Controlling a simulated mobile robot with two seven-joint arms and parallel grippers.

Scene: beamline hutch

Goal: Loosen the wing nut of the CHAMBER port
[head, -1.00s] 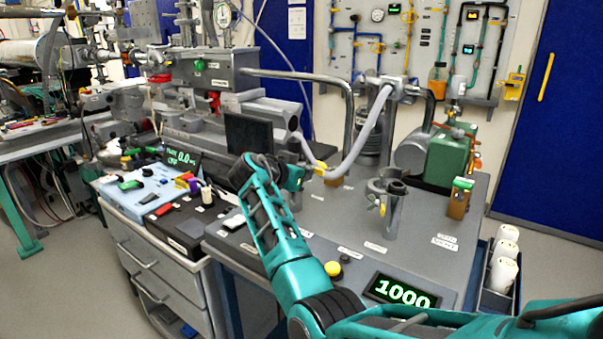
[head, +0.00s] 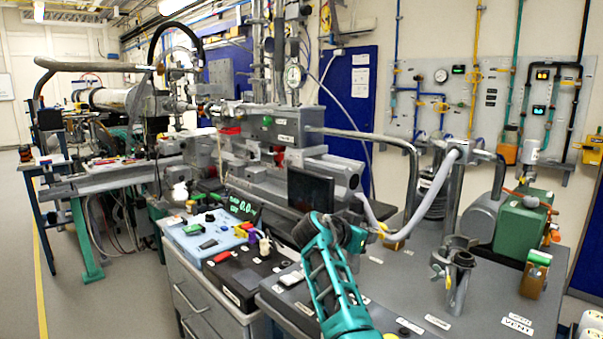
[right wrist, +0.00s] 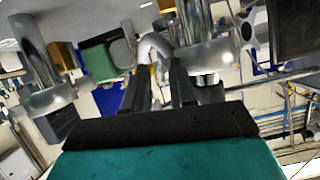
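My right arm comes up from the bottom of the head view, its wrist in front of a dark screen (head: 310,191). My right gripper (right wrist: 159,75) shows in the right wrist view with two dark fingers apart. Beyond the gap is a curved grey hose (right wrist: 153,45) with a small yellow part, contact unclear. In the head view the hose (head: 432,188) loops down to a yellow piece (head: 381,228), possibly a wing nut, just right of my wrist. An upright metal port (head: 457,272) with a yellow fitting (head: 447,277) stands farther right. I cannot read which port is CHAMBER. My left gripper is not in view.
A green pump body (head: 520,220) and a green-topped block (head: 535,272) stand on the right of the grey bench (head: 400,270). Black and blue control boxes (head: 207,236) stand left of my arm.

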